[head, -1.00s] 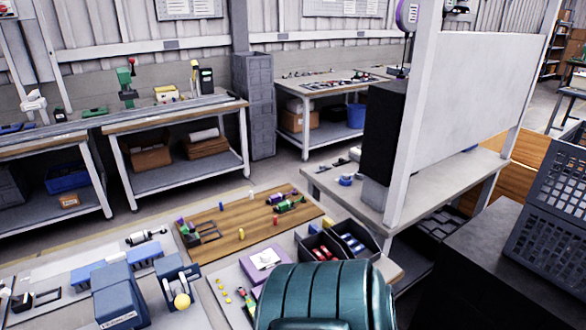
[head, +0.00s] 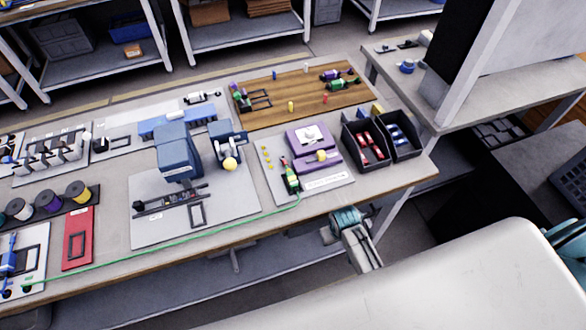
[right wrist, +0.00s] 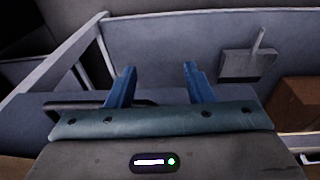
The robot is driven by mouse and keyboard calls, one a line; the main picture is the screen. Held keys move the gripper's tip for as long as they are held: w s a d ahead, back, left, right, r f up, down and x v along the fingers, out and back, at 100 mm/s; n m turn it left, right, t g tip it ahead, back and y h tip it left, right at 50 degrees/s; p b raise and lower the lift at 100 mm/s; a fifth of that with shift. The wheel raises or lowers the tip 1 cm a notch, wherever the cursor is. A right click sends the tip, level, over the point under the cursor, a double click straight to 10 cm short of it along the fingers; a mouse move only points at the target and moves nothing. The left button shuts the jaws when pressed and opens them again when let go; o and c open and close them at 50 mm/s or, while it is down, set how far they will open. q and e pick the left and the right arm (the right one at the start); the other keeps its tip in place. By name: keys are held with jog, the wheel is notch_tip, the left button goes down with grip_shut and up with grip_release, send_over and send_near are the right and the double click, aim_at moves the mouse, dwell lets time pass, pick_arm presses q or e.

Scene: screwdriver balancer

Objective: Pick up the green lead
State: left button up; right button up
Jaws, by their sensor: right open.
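The green lead (head: 130,260) is a thin cable lying along the front of the workbench in the head view. Its left end is by a blue item on a white board, and its right end meets a small green-and-dark tool (head: 291,180) beside the purple fixture. My right gripper (right wrist: 155,70) is open and empty, its two blue fingers apart in the right wrist view. In the head view its teal and grey wrist shows just off the bench's front edge, right of the lead. The lead is not seen in the right wrist view. My left gripper is not in view.
A purple fixture (head: 330,160) and black bins (head: 376,160) with red and blue parts stand to the right. A blue machine (head: 176,153), spools (head: 48,203) and a red mat (head: 78,240) are further left. The bench's front strip is mostly clear.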

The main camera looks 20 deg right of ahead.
jog(key=w+a+r+p, duration=0.1)
jog(key=w+r, duration=0.1)
jog(key=r, duration=0.6)
jog(key=w+a+r+p, duration=0.1)
jog(key=w+r, duration=0.1)
jog(key=r, duration=0.6)
notch_tip(320, 180, up, 8)
jog(key=r+g+p, duration=0.1)
jog(key=g, duration=0.1)
send_over(293, 179)
jog(key=shift+y, duration=0.4)
jog(key=f, duration=0.2)
jog(key=f+p, duration=0.1)
jog(key=f, duration=0.2)
jog(key=shift+s+d, duration=0.2)
jog(key=f+p, duration=0.1)
jog(key=f, duration=0.1)
jog(key=f+p, duration=0.1)
jog(key=f, duration=0.1)
jog(key=shift+w+a+f+p, duration=0.1)
jog(key=shift+w+a+p, duration=0.05)
jog(key=shift+a+p, duration=0.2)
jog(key=shift+d+f, duration=0.1)
jog(key=shift+f, duration=0.55)
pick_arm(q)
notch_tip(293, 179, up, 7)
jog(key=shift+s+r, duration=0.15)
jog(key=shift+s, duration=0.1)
pick_arm(e)
jog(key=c, duration=1)
